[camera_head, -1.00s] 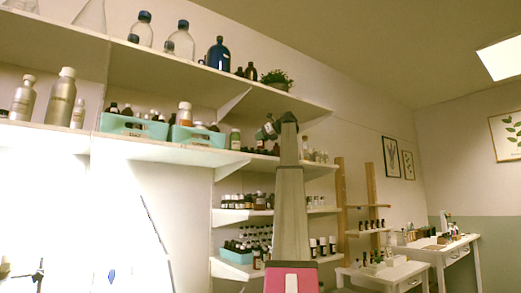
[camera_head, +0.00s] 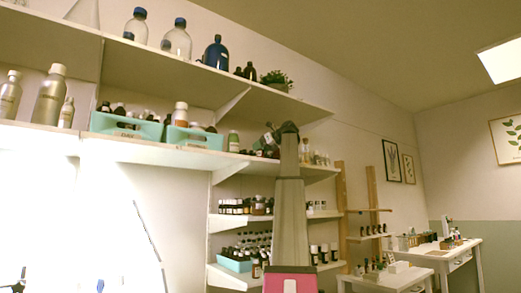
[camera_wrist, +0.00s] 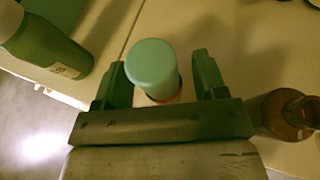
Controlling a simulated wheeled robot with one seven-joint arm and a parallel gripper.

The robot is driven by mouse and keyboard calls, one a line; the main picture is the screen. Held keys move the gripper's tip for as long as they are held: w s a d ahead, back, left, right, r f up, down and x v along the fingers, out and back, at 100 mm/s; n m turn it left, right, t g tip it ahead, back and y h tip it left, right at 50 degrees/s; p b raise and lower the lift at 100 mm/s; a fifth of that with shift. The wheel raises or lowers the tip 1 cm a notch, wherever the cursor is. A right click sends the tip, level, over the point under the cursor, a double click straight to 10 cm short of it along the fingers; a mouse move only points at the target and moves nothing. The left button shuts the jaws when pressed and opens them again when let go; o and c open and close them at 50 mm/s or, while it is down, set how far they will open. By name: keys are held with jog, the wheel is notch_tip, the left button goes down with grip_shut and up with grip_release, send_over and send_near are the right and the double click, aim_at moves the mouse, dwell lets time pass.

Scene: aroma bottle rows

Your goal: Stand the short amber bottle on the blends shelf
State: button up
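My gripper (camera_head: 268,139) is at the right end of a middle wall shelf (camera_head: 205,160) in the head view. In the wrist view my gripper (camera_wrist: 160,78) is open, with one finger on each side of a bottle with a pale green-white cap (camera_wrist: 152,64). A gap shows at the right finger; the left finger is close to the cap. The cap hides most of this bottle's body, so I cannot tell if it is the short amber bottle. A brownish, amber-looking bottle (camera_wrist: 284,114) stands right of the gripper. No label shows which shelf is for blends.
A green bottle with a white label (camera_wrist: 48,48) stands left of the gripper in the wrist view. Teal baskets (camera_head: 126,126) hold bottles on the same shelf. Lower shelves (camera_head: 232,222) carry many small bottles. A wooden rack (camera_head: 342,215) and white tables (camera_head: 437,250) stand further right.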

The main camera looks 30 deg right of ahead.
jog(key=shift+r, duration=0.15)
jog(key=v, duration=1.2)
jog(key=shift+d, duration=0.1)
dwell(0.3)
